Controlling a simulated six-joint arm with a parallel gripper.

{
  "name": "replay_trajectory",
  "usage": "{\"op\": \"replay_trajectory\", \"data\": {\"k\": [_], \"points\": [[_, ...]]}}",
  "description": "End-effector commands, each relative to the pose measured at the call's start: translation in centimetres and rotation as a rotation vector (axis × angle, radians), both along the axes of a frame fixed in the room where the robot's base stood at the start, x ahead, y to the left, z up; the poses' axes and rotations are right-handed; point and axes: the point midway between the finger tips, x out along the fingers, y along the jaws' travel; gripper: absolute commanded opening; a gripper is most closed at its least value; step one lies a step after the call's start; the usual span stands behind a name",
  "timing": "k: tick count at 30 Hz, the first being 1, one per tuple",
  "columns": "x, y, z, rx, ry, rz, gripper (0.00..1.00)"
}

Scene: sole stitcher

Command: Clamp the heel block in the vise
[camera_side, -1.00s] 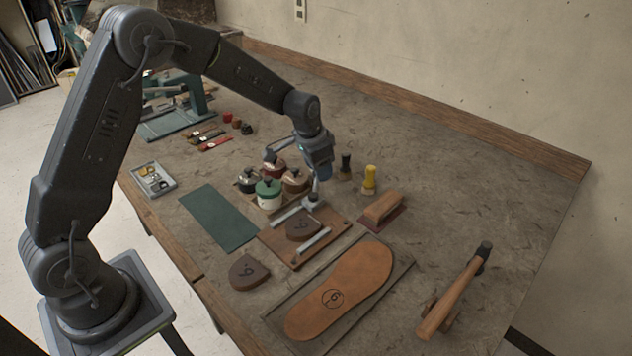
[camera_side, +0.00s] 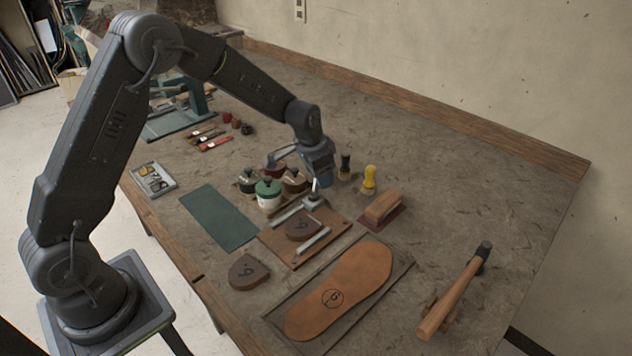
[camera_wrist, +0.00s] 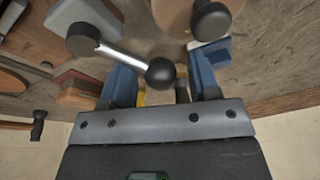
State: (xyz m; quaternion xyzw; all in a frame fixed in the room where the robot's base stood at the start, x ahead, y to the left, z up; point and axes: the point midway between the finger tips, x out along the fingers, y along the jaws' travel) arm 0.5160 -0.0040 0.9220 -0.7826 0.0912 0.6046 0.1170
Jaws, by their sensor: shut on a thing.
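The vise (camera_side: 272,239) is a brown board with two pale metal jaw bars, near the middle of the bench in the side view. A dark brown heel block (camera_side: 302,229) marked 6 lies flat between the bars; I cannot tell whether both bars touch it. My gripper (camera_side: 318,184) points down at the vise's far end, over its lever. In the wrist view, the lever (camera_wrist: 126,55) is a silver rod with a black ball knob. My gripper (camera_wrist: 160,82) is shut on the lever at that knob end, which sits between its blue fingers.
A second heel block (camera_side: 248,272) lies loose beside the vise. A tan sole (camera_side: 345,290) lies on a dark mat in front. A hammer (camera_side: 455,295) lies farther right.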

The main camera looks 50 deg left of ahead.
Motion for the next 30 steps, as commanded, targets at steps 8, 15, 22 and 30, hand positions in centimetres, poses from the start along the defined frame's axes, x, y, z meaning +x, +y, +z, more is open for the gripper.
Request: {"op": "replay_trajectory", "data": {"k": [8,15,22,30], "points": [[-0.1,-0.7,-0.6,0.005,0.021,-0.004,0.37],[0.3,-2.0,-0.4,0.003,0.016,-0.005,0.36],[0.5,-2.1,-0.3,0.003,0.011,-0.002,0.36],[0.6,-2.5,-0.2,0.002,0.007,-0.004,0.36]]}}
